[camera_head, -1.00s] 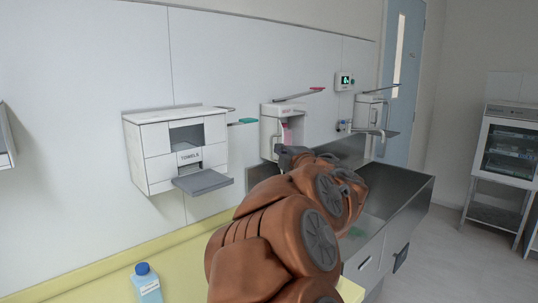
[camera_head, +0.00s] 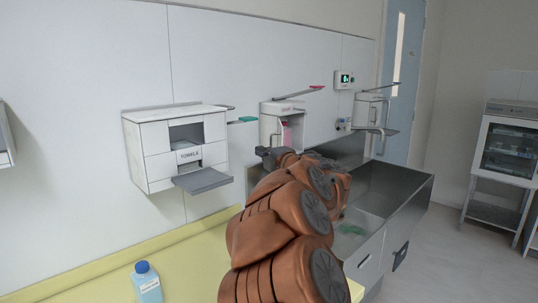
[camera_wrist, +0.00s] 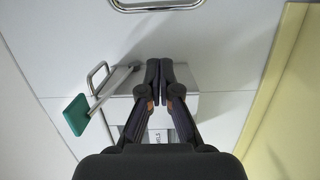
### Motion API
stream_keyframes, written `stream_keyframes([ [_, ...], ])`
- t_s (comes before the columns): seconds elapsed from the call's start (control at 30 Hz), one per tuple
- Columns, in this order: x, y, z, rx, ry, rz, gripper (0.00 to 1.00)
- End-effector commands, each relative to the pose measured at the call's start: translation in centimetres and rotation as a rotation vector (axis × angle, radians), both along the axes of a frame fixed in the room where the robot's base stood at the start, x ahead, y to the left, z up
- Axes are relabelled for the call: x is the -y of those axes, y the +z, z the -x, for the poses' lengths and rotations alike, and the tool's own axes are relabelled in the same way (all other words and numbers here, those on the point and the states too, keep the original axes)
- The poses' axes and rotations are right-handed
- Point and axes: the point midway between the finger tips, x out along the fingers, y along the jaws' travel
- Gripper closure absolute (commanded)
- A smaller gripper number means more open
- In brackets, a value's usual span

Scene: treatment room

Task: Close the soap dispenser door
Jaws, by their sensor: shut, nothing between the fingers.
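The white soap dispenser (camera_head: 270,108) with a pink-tipped lever hangs on the wall in the head view. Its front looks open, and a pink container (camera_head: 286,134) shows inside. A thin handle loop shows at its lower left; how far its door stands open I cannot tell. My gripper (camera_head: 266,153) is below and slightly left of this dispenser, partly hidden by my own arm. In the wrist view my gripper (camera_wrist: 160,66) is shut and empty, its fingertips together. A metal loop handle (camera_wrist: 157,8) shows at the top edge there, apart from the fingertips.
The towel dispenser (camera_head: 157,150), its lower tray sticking out, hangs left of my gripper. A green-tipped lever (camera_head: 243,121) lies between, also in the wrist view (camera_wrist: 77,115). Another dispenser (camera_head: 367,108) and a metal sink (camera_head: 408,192) are right. A blue-capped bottle (camera_head: 147,284) stands front left.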

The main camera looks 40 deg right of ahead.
Motion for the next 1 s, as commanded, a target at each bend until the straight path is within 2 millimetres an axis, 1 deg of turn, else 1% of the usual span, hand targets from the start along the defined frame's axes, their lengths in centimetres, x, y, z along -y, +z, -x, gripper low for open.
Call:
stream_keyframes([
  [0.1, -0.1, 0.1, -1.7, 0.002, 0.004, -0.001, 1.00],
  [0.3, 0.2, 0.1, -4.2, 0.000, 0.003, -0.002, 1.00],
  [0.4, 2.2, 0.2, -3.1, 0.000, -0.006, -0.002, 1.00],
  [0.53, 3.4, 0.2, -2.6, 0.002, -0.003, -0.001, 1.00],
  [0.67, 3.8, 0.1, -2.4, 0.002, -0.001, 0.001, 1.00],
  [1.0, 3.8, 0.1, -2.4, 0.002, 0.001, 0.001, 1.00],
])
